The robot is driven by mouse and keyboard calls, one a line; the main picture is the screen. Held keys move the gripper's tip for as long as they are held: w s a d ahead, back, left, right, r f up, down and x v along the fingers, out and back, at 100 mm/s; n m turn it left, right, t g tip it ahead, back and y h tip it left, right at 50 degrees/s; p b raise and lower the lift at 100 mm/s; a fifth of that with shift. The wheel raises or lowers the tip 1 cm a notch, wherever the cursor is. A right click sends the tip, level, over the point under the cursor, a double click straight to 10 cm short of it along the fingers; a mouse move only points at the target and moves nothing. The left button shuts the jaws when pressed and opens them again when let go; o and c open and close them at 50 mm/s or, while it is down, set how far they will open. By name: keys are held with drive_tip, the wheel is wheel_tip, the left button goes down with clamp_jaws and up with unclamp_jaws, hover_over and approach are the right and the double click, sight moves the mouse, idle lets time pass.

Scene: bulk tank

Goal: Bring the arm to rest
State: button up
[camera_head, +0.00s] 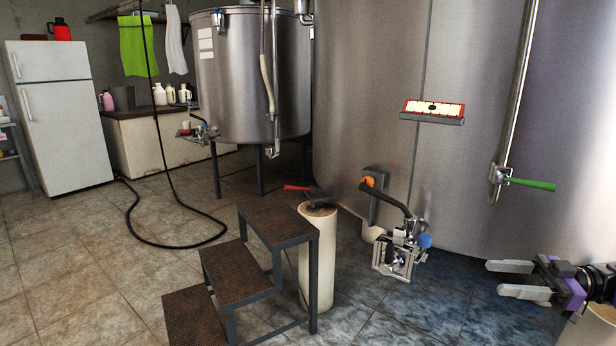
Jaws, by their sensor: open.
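My gripper (514,279) is at the lower right, in front of the big steel tank (400,120). Its two pale fingers point left and stand apart, with nothing between them. My arm comes in from the right edge. Left of the fingers and apart from them is a metal valve fitting (398,252) with a blue knob (425,241), low on the tank's front.
A green-handled valve (530,184) sticks out from the tank above my gripper. Brown metal steps (240,275) and a pale cylinder (318,260) stand left of the valve fitting. A black hose (165,246) lies on the tiled floor near a white fridge (62,120).

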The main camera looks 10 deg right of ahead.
drive_tip(key=w+r+n+t+h, duration=0.1)
drive_tip(key=w+r+t, duration=0.25)
drive_tip(key=w, duration=0.25)
drive_tip(key=w+r+n+t+h, duration=0.1)
drive_tip(key=w+r+n+t, duration=0.15)
drive_tip(key=w+t, duration=0.2)
drive_tip(key=s+a+f+m+t+h, duration=0.1)
drive_tip(key=a+f+m+t+h, duration=0.1)
drive_tip(key=a+m+t+h, duration=0.35)
drive_tip(key=s+a+f+m+t+h, duration=0.25)
drive_tip(key=a+m+t+h, duration=0.2)
drive_tip(key=a, duration=0.25)
drive_tip(key=s+a+f+m+g+h, duration=0.2)
drive_tip(key=s+a+f+m+h, duration=0.35)
drive_tip(key=s, duration=0.45)
drive_tip(key=s+a+f+m+g+h, duration=0.35)
drive_tip(key=s+a+f, duration=0.25)
drive_tip(key=s, duration=0.3)
drive_tip(key=s+a+f+n+g+y, duration=0.1)
drive_tip(key=s+a+g+y, duration=0.2)
drive_tip(key=s, duration=0.9)
drive_tip(key=s+a+f+g+y, duration=0.15)
drive_tip(key=s+a, duration=0.35)
drive_tip(key=s, duration=0.8)
wheel_tip(320, 180, up, 27)
drive_tip(key=g+p, duration=0.1)
drive_tip(key=p, duration=2.5)
drive_tip(key=shift+a+r+p, duration=0.2)
drive_tip(key=shift+p, duration=0.1)
